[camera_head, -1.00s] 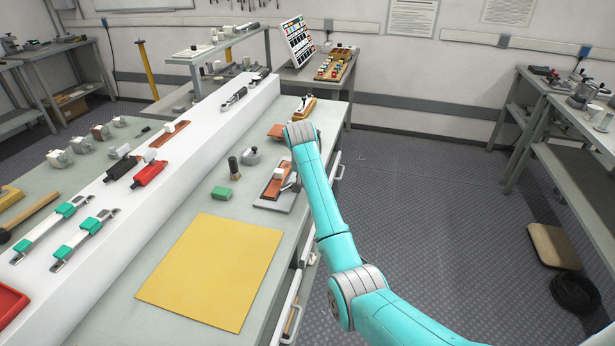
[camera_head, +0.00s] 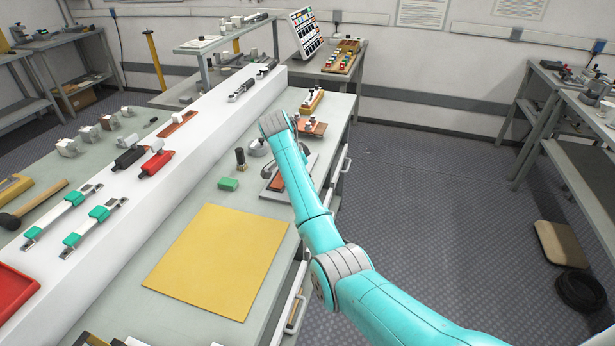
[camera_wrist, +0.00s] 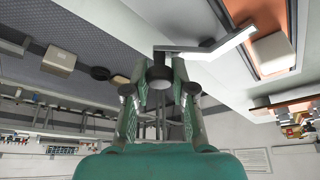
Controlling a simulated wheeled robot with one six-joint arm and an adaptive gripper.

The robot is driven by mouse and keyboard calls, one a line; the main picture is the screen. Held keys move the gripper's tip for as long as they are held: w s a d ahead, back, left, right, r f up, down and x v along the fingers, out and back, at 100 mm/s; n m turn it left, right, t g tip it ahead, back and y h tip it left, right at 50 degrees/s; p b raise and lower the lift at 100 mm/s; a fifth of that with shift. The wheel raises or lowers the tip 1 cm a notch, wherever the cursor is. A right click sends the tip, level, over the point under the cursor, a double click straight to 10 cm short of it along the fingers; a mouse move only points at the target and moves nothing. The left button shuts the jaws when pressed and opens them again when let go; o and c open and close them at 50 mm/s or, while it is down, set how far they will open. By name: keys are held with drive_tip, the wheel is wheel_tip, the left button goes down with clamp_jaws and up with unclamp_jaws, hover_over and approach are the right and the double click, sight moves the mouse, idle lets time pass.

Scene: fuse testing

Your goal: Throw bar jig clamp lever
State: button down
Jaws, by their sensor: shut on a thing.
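The clamp lever (camera_wrist: 215,45) is a bent pale metal bar in the wrist view, ending in a dark round knob (camera_wrist: 160,77). My gripper (camera_wrist: 162,70) is shut on that knob, with one finger on each side. The bar jig (camera_wrist: 262,38), with an orange-brown block and a pale piece on a grey plate, lies to the right of the lever. In the head view the jig's plate (camera_head: 274,192) lies on the bench, largely hidden by my arm.
A yellow mat (camera_head: 222,258) lies in front of the jig on the bench (camera_head: 205,200). A green block (camera_head: 228,184), a dark upright cylinder (camera_head: 240,158) and a grey rounded piece (camera_head: 257,147) stand left of the jig. A long white raised ledge (camera_head: 190,140) runs along the bench.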

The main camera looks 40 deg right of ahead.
drive_tip(key=shift+a+m, duration=0.2)
drive_tip(key=shift+m, duration=0.2)
drive_tip(key=c, duration=0.9)
unclamp_jaws()
drive_tip(key=shift+c, duration=0.2)
drive_tip(key=a+r, duration=0.2)
drive_tip(key=shift+w+r, duration=0.2)
drive_tip(key=shift+r, duration=0.2)
drive_tip(key=a, duration=0.3)
drive_tip(key=w+a, duration=0.1)
drive_tip(key=a, duration=0.7)
drive_tip(key=shift+w, duration=0.15)
drive_tip(key=shift+w, duration=0.1)
